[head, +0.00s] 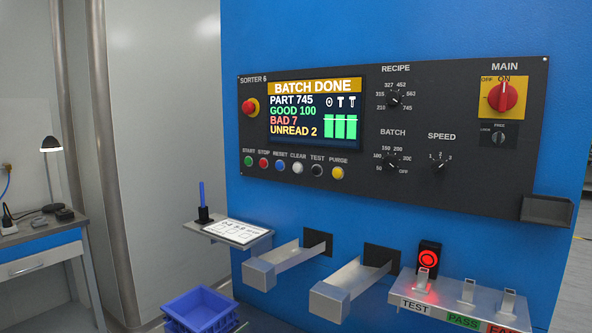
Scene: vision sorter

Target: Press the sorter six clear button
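The control panel (430,205) labelled SORTER 6 is on the blue machine. The clear button (297,168) is a small white round button under its CLEAR label, in the row below the screen. To its left are the green start, red stop and blue reset (280,165) buttons. To its right are the black test button (316,171) and the yellow purge button (337,173). The screen (315,112) reads BATCH DONE, part 745, good 100, bad 7, unread 2. Neither gripper is in view.
Below the panel, a small shelf (196,230) and two metal chutes (355,278) stick out, with a sample rack (445,305) at right. A blue crate (203,310) sits low at left. A desk (30,247) stands far left. The space before the buttons looks clear.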

